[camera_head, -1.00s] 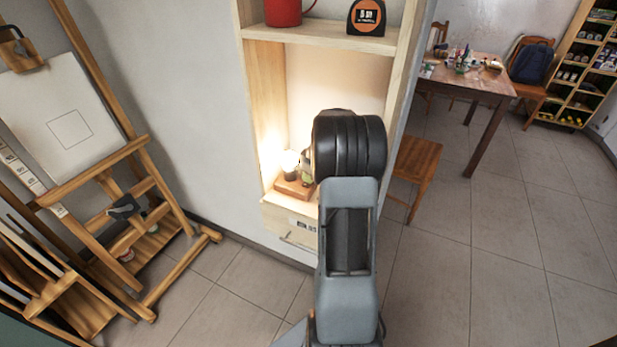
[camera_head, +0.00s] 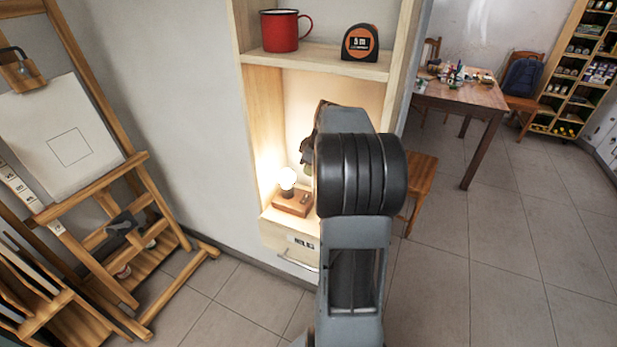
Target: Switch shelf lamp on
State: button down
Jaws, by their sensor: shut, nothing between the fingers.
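The shelf lamp is a round bulb (camera_head: 287,178) on a wooden base (camera_head: 292,203), standing in the lower compartment of the wooden shelf (camera_head: 262,110). The bulb glows and lights the compartment's left wall. A small switch-like part (camera_head: 304,198) shows at the right of the base, too small to read its position. My gripper (camera_head: 307,158) is partly hidden behind my arm. Its dark visible part is shut and empty, above and right of the bulb, apparently clear of the lamp.
A red mug (camera_head: 281,32) and a tape measure (camera_head: 360,43) stand on the upper shelf. A drawer with a metal handle (camera_head: 297,262) is below the lamp. An easel (camera_head: 130,160) stands at left, a wooden stool (camera_head: 420,175) at right. The tiled floor is clear at right.

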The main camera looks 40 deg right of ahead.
jog(key=shift+s+r, duration=0.2)
jog(key=shift+r, duration=0.4)
jog(key=s+a+m+p, duration=0.1)
jog(key=s+a, duration=0.3)
jog(key=a, duration=0.4)
jog(key=s+a+r+m+h+p, duration=0.1)
jog(key=s+a+m, duration=0.1)
jog(key=s+a, duration=0.3)
jog(key=s+a+m+p, duration=0.1)
jog(key=s+a, duration=0.4)
jog(key=a, duration=0.7)
jog(key=shift+a+r+m+t+p, duration=0.3)
jog(key=shift+r+m, duration=0.05)
jog(key=shift+m, duration=0.35)
